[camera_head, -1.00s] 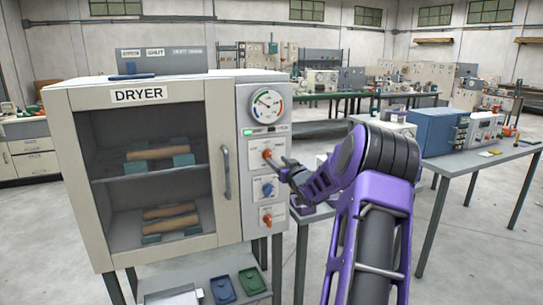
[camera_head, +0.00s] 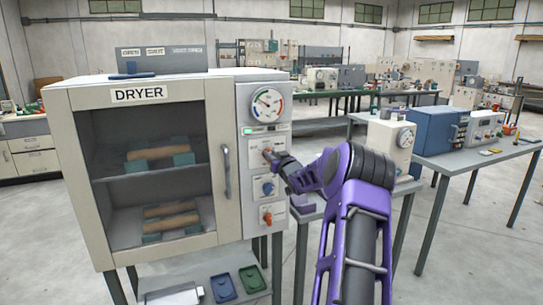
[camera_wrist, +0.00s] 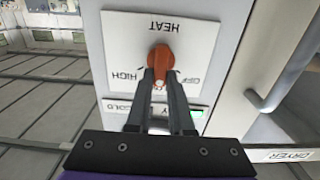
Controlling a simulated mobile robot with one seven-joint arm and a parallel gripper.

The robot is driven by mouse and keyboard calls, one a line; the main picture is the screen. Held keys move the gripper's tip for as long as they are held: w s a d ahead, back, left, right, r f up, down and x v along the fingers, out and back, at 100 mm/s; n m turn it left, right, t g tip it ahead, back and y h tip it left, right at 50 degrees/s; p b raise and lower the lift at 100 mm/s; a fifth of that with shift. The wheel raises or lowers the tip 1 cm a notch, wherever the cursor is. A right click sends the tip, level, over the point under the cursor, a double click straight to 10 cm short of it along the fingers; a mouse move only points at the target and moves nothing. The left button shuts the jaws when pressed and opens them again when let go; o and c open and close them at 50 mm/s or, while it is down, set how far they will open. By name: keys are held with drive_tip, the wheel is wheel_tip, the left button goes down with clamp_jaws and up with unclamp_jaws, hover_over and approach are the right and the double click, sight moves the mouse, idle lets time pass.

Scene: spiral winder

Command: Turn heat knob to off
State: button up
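The orange heat knob (camera_wrist: 160,62) sits on a white plate (camera_wrist: 125,38) that appears upside down in the wrist view, lettered HEAT, HIGH and OFF; other lettering is partly hidden by the fingers. The knob's exact pointing direction is hard to tell.
A dial gauge (camera_head: 267,104) and green light (camera_head: 248,131) are above the knob. A blue knob (camera_head: 268,187) and another orange knob (camera_head: 266,217) are below. The dryer's door handle (camera_head: 227,170) is left of the panel. A table (camera_head: 440,158) with machines stands right.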

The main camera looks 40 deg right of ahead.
clamp_jaws()
drive_tip(key=shift+f+n+b, duration=0.15)
drive_tip(key=shift+n+b, duration=0.15)
drive_tip(key=shift+b, duration=0.15)
drive_tip(key=shift+w+a+f+n+b, duration=0.1)
drive_tip(key=shift+a+n+b, duration=0.05)
drive_tip(key=shift+n+b, duration=1.6)
drive_tip(key=shift+s+a+f+n+b, duration=0.1)
drive_tip(key=shift+a+n+b, duration=0.1)
drive_tip(key=shift+n+b, duration=1.55)
drive_tip(key=shift+w+a+n+b, duration=0.15)
drive_tip(key=shift+n+b, duration=1.15)
drive_tip(key=shift+n, duration=0.9)
drive_tip(key=o, duration=0.6)
unclamp_jaws()
